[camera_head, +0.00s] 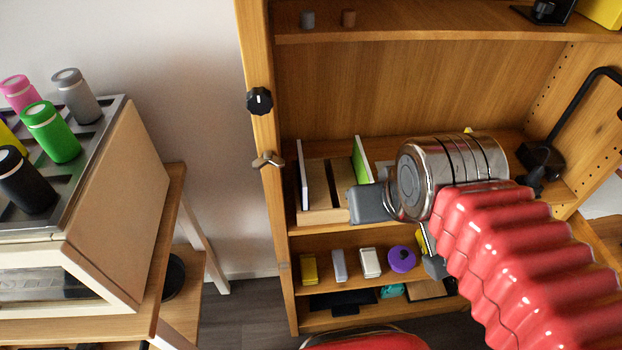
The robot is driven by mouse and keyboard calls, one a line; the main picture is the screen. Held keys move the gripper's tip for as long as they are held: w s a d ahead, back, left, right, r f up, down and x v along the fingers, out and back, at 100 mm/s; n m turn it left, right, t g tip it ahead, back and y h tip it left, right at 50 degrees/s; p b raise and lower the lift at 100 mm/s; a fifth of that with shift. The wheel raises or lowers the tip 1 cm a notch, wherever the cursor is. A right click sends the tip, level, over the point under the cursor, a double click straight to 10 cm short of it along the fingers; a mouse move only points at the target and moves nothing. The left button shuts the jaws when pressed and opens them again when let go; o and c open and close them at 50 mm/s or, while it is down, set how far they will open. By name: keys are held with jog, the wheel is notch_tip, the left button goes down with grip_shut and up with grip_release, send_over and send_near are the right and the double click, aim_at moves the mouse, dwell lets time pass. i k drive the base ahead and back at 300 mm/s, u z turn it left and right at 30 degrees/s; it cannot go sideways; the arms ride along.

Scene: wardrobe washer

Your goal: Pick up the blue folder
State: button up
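No clearly blue folder shows. In the head view, a green folder (361,158) and a thin pale, whitish-lavender upright panel (303,174) stand in a wooden holder (325,184) on the wardrobe's middle shelf. My gripper (400,236) is in front of this shelf, at the holder's right. Its two grey fingers are spread apart, one by the holder's right front and one lower down, and nothing shows between them. My metal wrist and red arm hide the shelf's middle and right part, so a folder there could be hidden.
The wardrobe's left post (260,135) carries a black knob (259,101) and a hook. The lower shelf holds a yellow item (309,269), a white item (370,263) and a purple round item (401,259). A black curved lamp (545,155) stands right. Bottles stand on a machine (118,185) at left.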

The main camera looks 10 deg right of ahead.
aim_at(302, 176)
jog(key=z, duration=0.75)
jog(key=k, duration=1.1)
jog(key=u, duration=0.65)
jog(key=i, duration=1)
jog(key=u, duration=0.05)
